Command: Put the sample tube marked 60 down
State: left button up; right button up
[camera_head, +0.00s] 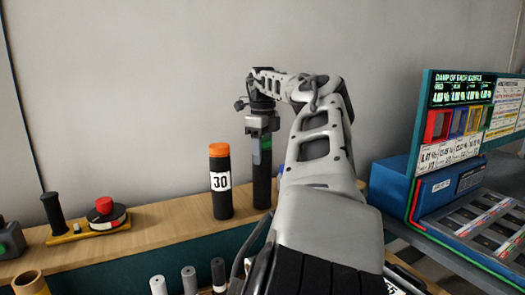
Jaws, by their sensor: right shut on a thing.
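My right gripper (262,150) is shut on a dark upright tube (262,187), gripping its upper part from above. No number shows on this tube from here, and its top is hidden by the gripper. Its lower end is over the wooden shelf (165,220) at the back, close to the surface; I cannot tell if it touches. My left gripper is not in view.
A black handle on a yellow base (60,225) and a red-knobbed device (105,213) sit on the shelf at left. Several rolls, one grey (189,280), stand below the front edge. A blue machine (445,190) with a display board (462,110) is at right.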

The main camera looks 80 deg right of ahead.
jog(key=o, duration=1.3)
jog(key=shift+r, duration=3.9)
